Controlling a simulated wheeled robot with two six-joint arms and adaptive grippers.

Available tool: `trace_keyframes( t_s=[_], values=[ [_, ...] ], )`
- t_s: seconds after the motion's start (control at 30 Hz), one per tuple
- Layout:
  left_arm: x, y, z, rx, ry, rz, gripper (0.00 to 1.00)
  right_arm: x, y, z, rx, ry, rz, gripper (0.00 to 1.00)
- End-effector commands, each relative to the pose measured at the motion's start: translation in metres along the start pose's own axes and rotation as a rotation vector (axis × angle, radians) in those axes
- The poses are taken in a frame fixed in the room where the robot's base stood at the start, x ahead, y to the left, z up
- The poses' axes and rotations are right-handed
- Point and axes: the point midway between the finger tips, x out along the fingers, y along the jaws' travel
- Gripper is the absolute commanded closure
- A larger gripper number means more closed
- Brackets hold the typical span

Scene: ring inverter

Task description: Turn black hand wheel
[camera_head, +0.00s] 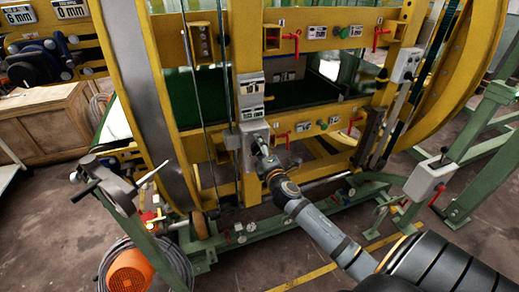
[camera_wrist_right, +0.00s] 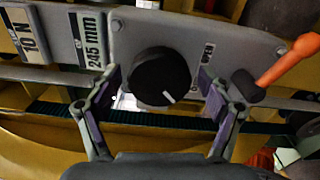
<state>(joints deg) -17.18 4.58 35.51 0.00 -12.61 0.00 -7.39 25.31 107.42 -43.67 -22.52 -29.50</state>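A round black hand wheel (camera_wrist_right: 158,77) with a white line on its face sits on a grey panel (camera_wrist_right: 135,30) in the right wrist view. The white line points to the lower right. My right gripper (camera_wrist_right: 157,84) is open, with one finger on each side of the wheel; a gap shows on both sides. In the head view my right gripper (camera_head: 262,150) is at the grey panel (camera_head: 255,128) on the yellow frame, and it hides the wheel there. My left gripper is not in view.
An orange lever (camera_wrist_right: 290,60) with a black end lies close to my right finger. Labels (camera_wrist_right: 92,40) sit left of the wheel. Red levers (camera_head: 292,42) and green knobs (camera_head: 344,32) line the yellow beams. A green base rail (camera_head: 265,224) runs below.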

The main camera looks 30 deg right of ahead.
Motion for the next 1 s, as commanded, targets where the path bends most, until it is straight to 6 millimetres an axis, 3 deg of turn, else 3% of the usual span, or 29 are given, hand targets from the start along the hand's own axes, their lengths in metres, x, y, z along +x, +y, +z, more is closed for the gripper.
trace_keyframes(
  t_s=[0.27, 0.7, 0.83, 1.0],
  values=[
    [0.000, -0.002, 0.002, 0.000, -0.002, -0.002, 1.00, -0.006, -0.001, 0.000, -0.001, 0.001, -0.001, 0.19],
    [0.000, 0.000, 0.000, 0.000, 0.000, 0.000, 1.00, -0.101, -0.001, -0.001, -0.004, 0.003, -0.003, 0.19],
    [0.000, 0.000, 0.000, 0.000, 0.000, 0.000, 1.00, -0.116, -0.001, 0.000, -0.002, 0.001, -0.002, 0.19],
    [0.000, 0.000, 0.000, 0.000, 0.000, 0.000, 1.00, -0.121, 0.000, 0.000, 0.000, 0.001, 0.000, 0.19]
  ],
)
